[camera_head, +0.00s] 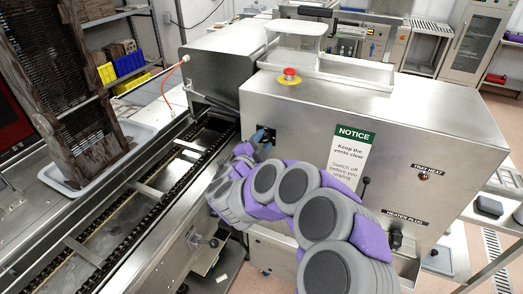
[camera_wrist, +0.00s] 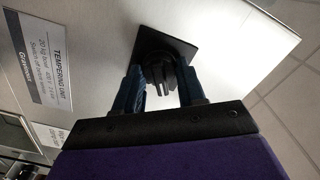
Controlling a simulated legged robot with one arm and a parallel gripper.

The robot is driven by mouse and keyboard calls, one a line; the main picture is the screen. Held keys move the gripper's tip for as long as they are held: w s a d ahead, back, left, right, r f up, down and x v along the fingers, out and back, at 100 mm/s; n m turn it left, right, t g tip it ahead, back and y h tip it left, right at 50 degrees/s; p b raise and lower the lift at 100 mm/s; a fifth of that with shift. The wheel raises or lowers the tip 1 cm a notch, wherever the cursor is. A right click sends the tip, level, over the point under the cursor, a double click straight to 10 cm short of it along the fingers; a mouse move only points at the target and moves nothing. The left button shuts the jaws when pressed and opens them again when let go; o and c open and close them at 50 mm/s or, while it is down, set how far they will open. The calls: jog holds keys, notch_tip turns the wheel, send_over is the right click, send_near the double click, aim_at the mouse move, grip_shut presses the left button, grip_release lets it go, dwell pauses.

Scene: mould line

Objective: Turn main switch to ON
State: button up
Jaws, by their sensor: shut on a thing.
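The main switch (camera_wrist: 158,70) is a black rotary knob on a black square plate, set in the steel face of the tempering unit. In the wrist view my gripper (camera_wrist: 160,90) has its two blue fingers on either side of the knob, shut on it. In the head view my gripper (camera_head: 264,137) is at the left end of the unit's front face, against the black switch plate (camera_head: 273,134). My arm covers part of the face below it. The switch's markings cannot be read.
The steel unit (camera_head: 445,121) carries a red emergency button (camera_head: 289,75) on top and a notice label (camera_head: 352,150) right of the switch. A heater plug (camera_head: 396,238) sits lower right. A chain conveyor (camera_head: 120,196) runs along the left.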

jog(key=m+b, duration=0.3)
jog(key=m, duration=0.1)
jog(key=m+b, duration=0.2)
jog(key=shift+f+b, duration=0.3)
jog(key=shift+f, duration=0.1)
dwell(0.3)
jog(key=o, duration=0.6)
jog(key=shift+s, duration=0.1)
jog(key=o, duration=0.4)
jog(key=shift+r+m, duration=0.2)
jog(key=shift+m, duration=0.1)
jog(key=shift+o, duration=0.2)
jog(key=p+v, duration=0.1)
jog(key=v, duration=1.6)
jog(key=shift+s+a, duration=0.1)
jog(key=shift+a, duration=0.05)
